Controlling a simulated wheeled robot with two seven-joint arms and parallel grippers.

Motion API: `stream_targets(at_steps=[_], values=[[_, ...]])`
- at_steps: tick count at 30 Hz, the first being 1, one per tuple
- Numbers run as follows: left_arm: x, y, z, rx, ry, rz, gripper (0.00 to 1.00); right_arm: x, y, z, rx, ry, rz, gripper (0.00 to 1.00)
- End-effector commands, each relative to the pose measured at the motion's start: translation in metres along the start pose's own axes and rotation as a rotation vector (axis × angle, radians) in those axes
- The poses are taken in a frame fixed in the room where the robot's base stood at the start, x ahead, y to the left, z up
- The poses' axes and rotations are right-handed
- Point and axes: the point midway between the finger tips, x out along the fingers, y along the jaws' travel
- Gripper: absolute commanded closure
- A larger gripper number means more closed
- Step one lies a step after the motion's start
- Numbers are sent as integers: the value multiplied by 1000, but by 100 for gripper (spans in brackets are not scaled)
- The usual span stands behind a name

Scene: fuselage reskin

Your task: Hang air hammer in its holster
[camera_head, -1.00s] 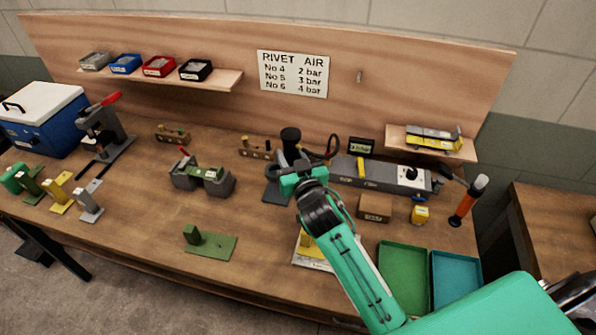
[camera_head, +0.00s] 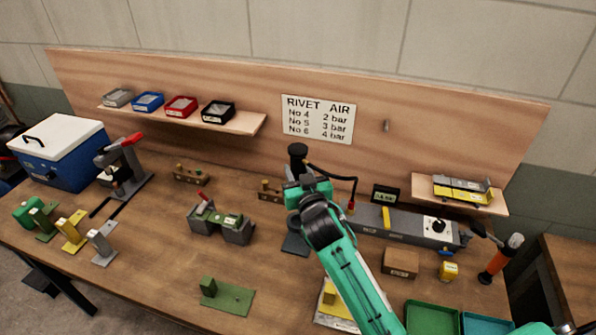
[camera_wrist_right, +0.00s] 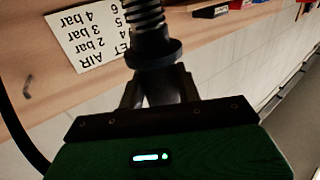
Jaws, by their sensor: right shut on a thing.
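My right gripper (camera_head: 308,190) is shut on the air hammer (camera_head: 297,151), a black tool whose top rises above the jaws. Its spring and black collar (camera_wrist_right: 152,50) show upright between the fingers in the right wrist view. A dark hose runs from it to the right, down to a red fitting. I cannot tell whether hammer and stand touch. My left gripper is out of view.
A green-and-grey fixture (camera_head: 222,222) stands to the left. The backboard with a rivet sign (camera_head: 318,118) rises behind. The bench front left of my arm has free room.

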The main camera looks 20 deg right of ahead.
Motion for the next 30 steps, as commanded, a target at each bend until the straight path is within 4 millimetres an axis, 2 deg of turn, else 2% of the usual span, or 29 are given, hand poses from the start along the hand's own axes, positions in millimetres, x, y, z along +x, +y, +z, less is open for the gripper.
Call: stream_targets(at_steps=[9,30], values=[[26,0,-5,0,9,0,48,0,0,31,1,5,-1,98],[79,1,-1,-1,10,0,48,0,-1,104,1,5,-2,98]])
